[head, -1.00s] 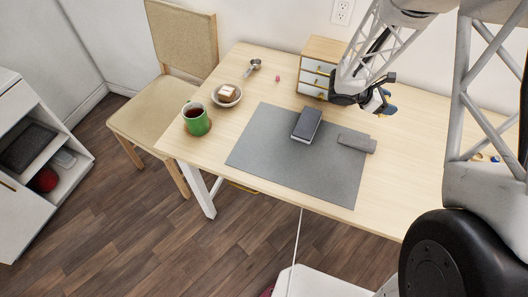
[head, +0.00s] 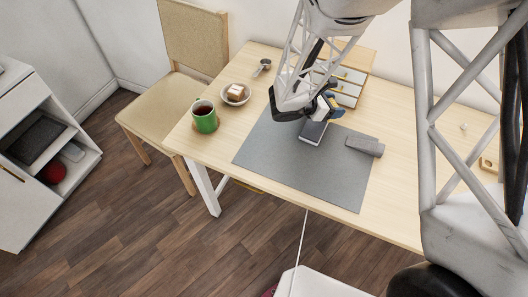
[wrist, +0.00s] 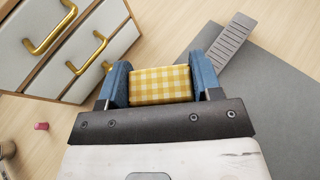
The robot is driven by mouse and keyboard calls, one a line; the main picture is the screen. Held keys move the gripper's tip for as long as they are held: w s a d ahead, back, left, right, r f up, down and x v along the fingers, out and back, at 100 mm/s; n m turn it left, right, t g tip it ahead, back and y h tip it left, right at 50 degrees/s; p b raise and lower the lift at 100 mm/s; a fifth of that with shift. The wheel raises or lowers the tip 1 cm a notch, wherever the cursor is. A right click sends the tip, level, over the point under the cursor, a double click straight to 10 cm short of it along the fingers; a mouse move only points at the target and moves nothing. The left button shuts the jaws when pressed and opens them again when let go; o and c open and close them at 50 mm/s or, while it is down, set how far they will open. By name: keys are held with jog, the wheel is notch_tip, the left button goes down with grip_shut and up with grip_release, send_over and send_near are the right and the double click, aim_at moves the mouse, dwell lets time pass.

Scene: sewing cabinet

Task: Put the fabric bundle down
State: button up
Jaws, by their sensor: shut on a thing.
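The fabric bundle (wrist: 160,84) is yellow-and-white checked. In the wrist view it sits between the blue fingers of my gripper (wrist: 161,80), which are shut on it. The bundle is mostly hidden there by the gripper. How high it is above the table I cannot tell.
A small drawer unit (head: 349,88) stands behind. A green mug (head: 204,117), a bowl (head: 236,93) and a metal scoop (head: 264,65) are left.

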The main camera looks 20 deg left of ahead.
jog(key=s+a+r+n+t+y, duration=0.1)
jog(key=s+a+n+t+y, duration=0.2)
jog(key=s+a, duration=1.2)
jog(key=shift+s+a+n+y, duration=0.3)
jog(key=shift+s+n+y, duration=0.6)
jog(key=shift+s, duration=0.2)
jog(key=shift+d+f, duration=0.1)
jog(key=shift+f, duration=2.2)
jog(key=shift+f, duration=0.1)
jog(key=shift+f, duration=1.7)
jog(key=shift+f, duration=0.1)
